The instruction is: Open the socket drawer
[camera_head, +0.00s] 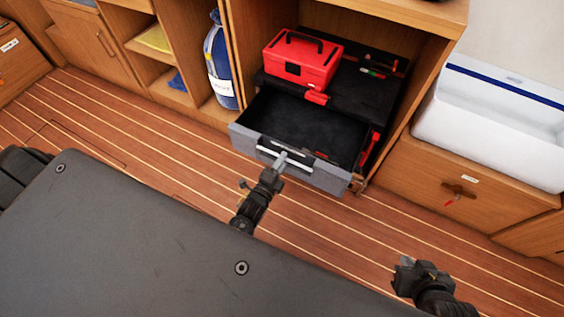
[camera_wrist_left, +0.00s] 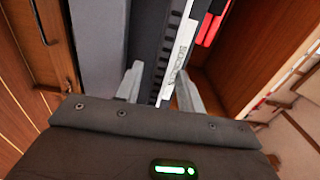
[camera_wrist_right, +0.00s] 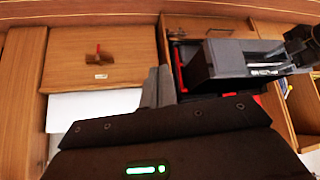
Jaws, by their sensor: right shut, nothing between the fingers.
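The grey-fronted drawer (camera_head: 330,177) stands pulled out of the black cabinet under the red toolbox, its dark inside visible and apparently empty. A pale label strip with lettering (camera_wrist_left: 178,50) runs along its front in the left wrist view. My left gripper (camera_head: 279,163) is at the middle of the drawer front, by the strip. In the left wrist view its fingers (camera_wrist_left: 160,88) are apart, on either side of the strip; contact cannot be made out. The drawer also shows in the right wrist view (camera_wrist_right: 222,62). My right gripper (camera_head: 420,266) is shut and empty, away from the drawer, at the lower right.
A red toolbox (camera_head: 303,60) and small tools sit on the black cabinet top (camera_head: 345,92). A blue bottle (camera_head: 219,65) stands to the left. A white bin (camera_head: 490,125) sits on a wooden locker at right. The plank floor (camera_head: 330,235) before the drawer is clear.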

